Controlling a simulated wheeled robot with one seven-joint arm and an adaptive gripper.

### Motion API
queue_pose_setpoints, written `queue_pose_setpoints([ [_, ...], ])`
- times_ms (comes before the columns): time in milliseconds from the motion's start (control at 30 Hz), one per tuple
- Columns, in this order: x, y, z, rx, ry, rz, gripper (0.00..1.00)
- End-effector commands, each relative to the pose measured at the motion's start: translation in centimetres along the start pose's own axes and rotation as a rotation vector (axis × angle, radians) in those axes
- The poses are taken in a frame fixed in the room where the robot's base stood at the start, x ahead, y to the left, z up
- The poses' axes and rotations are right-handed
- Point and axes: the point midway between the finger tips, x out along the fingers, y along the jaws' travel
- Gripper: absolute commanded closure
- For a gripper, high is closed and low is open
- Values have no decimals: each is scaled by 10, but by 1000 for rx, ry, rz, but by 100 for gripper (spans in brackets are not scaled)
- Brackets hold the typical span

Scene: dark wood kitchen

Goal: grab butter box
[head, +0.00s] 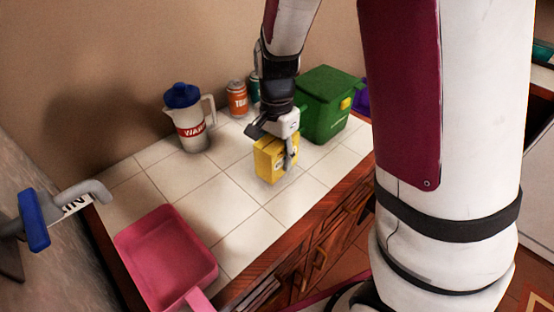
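A yellow box (267,162), which looks like the butter box, is upright on or just over the white tiled counter, left of a green container. My gripper (279,153) reaches down onto it from above. One finger lies along the box's right side.
The tiled counter (235,205) is clear in front of the box. A green lidded container (322,115) stands close on the right. A white pitcher with a blue lid (190,125), an orange can (237,98) and a pink pan-like tray (165,255) are on the left.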

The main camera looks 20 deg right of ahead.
Motion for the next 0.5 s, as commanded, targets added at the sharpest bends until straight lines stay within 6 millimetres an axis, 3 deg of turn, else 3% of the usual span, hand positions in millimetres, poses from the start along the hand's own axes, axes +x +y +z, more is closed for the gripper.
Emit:
queue_pose_setpoints([
  [67, -16, 0, 0, -2, 2, -4, 92],
  [500, -22, 82, 58, -2, -1, -1, 92],
])
